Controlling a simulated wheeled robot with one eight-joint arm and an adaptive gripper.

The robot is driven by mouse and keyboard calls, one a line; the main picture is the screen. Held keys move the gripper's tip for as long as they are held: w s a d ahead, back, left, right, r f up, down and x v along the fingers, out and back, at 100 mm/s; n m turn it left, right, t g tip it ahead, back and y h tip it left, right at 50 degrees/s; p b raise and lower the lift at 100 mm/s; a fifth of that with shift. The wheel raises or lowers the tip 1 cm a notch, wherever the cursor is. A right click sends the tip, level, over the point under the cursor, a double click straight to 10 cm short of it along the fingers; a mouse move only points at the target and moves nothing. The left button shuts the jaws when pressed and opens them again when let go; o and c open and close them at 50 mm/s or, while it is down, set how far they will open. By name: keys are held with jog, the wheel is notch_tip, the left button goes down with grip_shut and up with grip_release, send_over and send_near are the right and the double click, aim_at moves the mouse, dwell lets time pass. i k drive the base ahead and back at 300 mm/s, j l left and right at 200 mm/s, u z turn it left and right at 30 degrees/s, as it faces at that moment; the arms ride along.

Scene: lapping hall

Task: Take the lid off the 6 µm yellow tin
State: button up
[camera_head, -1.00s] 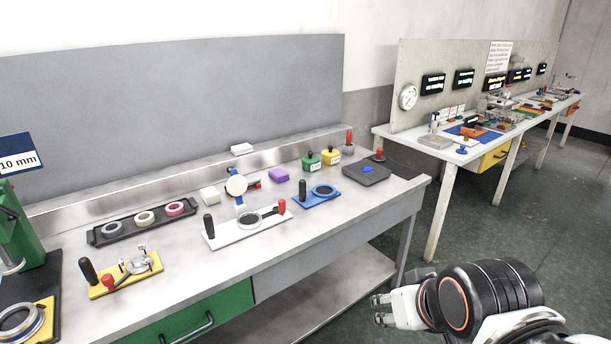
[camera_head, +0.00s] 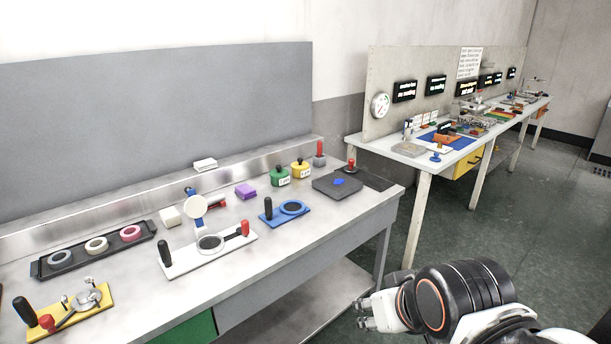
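The yellow tin (camera_head: 300,169) stands upright near the back right of the near bench, with a small knob on top and a white label on its front. The label is too small to read. A similar green tin (camera_head: 280,176) stands just to its left, also labelled. My gripper (camera_head: 364,312) is at the lower right, in front of the bench's right end and well apart from both tins. Its pale fingers point left and hold nothing that I can see. They are too small to tell whether they are open or shut.
A dark grey plate (camera_head: 337,188) with a blue piece lies right of the tins. A red-topped post (camera_head: 319,152) stands behind. A second bench (camera_head: 421,166) stands beyond a floor gap.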

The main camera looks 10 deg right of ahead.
aim_at(299, 165)
jog(key=u, duration=0.4)
jog(key=i+l+u, duration=0.45)
jog(key=u, duration=0.25)
jog(key=i+l+u, duration=0.1)
jog(key=l+u, duration=0.25)
jog(key=i+l+u, duration=0.1)
jog(key=l+u, duration=0.2)
jog(key=l, duration=0.15)
jog(key=i+l, duration=0.1)
jog(key=l, duration=0.4)
jog(key=i+l, duration=0.1)
jog(key=l, duration=0.4)
jog(key=i+l, duration=0.1)
jog(key=l, duration=0.45)
jog(key=i+l+u, duration=0.1)
jog(key=l, duration=0.4)
jog(key=u, duration=0.1)
